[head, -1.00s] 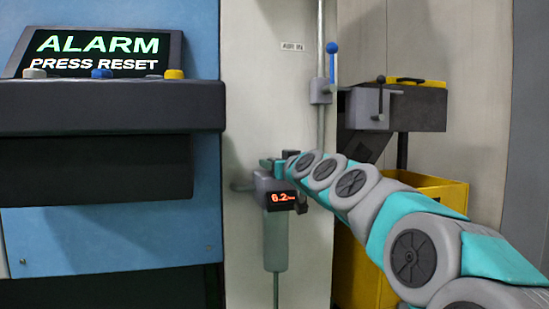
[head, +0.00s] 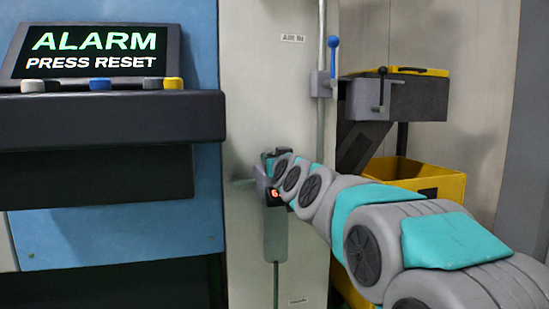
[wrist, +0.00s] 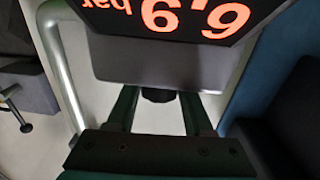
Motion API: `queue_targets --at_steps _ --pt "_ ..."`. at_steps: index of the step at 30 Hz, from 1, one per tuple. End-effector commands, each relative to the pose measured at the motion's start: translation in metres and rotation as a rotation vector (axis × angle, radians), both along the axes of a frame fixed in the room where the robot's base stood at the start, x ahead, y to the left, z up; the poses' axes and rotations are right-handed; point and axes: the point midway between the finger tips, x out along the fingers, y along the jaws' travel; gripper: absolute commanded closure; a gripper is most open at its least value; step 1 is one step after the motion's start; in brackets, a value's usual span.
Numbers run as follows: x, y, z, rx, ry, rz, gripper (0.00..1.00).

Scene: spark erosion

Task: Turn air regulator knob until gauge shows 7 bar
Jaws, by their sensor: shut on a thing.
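The air regulator (head: 262,185) is mounted on the pale panel, with a grey-green bowl (head: 276,235) hanging below it. Its display (head: 275,194) is mostly hidden by my arm in the head view, where a red 6 shows. In the wrist view the display (wrist: 185,18) is upside down and cut off at the top; it appears to read 6.9 bar. My gripper (wrist: 160,98) is shut on the dark knob (wrist: 158,95), which sits between its two green fingers under the regulator body. In the head view my arm hides the knob and fingertips.
A control console (head: 110,115) with coloured buttons and an ALARM PRESS RESET screen (head: 95,52) stands at left. A blue-handled lever valve (head: 333,60) is on the pipe above. A yellow bin (head: 430,180) and a dark cart (head: 415,100) are at right.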

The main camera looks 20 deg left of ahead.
Motion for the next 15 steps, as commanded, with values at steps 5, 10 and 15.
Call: queue_targets --at_steps 5,10,15 --pt "0.0 0.0002 0.0 0.0 0.0 0.0 0.41" --pt "0.0 0.0002 0.0 0.0 0.0 0.001 0.22" --pt "-0.0001 0.0002 0.0001 0.0 0.0 0.001 0.18"
